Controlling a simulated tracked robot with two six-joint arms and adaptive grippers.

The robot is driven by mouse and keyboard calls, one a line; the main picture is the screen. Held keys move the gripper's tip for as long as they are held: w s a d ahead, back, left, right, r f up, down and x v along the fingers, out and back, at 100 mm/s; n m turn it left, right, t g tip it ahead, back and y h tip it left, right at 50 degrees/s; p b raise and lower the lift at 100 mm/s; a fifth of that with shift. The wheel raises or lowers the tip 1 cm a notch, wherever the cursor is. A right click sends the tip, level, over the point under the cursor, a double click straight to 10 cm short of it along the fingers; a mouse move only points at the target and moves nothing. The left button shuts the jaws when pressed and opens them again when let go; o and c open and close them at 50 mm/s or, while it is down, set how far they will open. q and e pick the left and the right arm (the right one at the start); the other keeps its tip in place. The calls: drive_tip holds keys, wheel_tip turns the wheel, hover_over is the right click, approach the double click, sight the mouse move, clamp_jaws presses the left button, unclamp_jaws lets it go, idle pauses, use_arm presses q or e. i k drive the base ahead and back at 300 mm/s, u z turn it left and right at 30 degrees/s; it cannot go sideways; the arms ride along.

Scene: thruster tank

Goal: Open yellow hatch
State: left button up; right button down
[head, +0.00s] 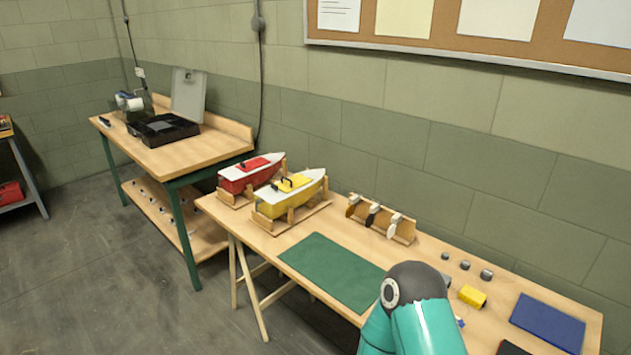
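A yellow-hulled model boat (283,203) with a white deck sits in a wooden cradle on the near workbench. The yellow hatch (296,181) lies on its deck and looks closed; a small black handle shows on it. Neither of my grippers is in view. Only a teal link of one of my arms shows at the bottom, right of the green mat, and hides part of the bench.
A red boat (247,175) in its own cradle stands close behind and left of the yellow one. A wooden rack with propellers (381,220) stands to the right. The green mat (332,271) is bare. A yellow block (472,296) and blue mat (547,323) lie farther right.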

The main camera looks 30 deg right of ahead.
sight(293, 179)
drive_tip(key=z, duration=0.1)
drive_tip(key=i, duration=1)
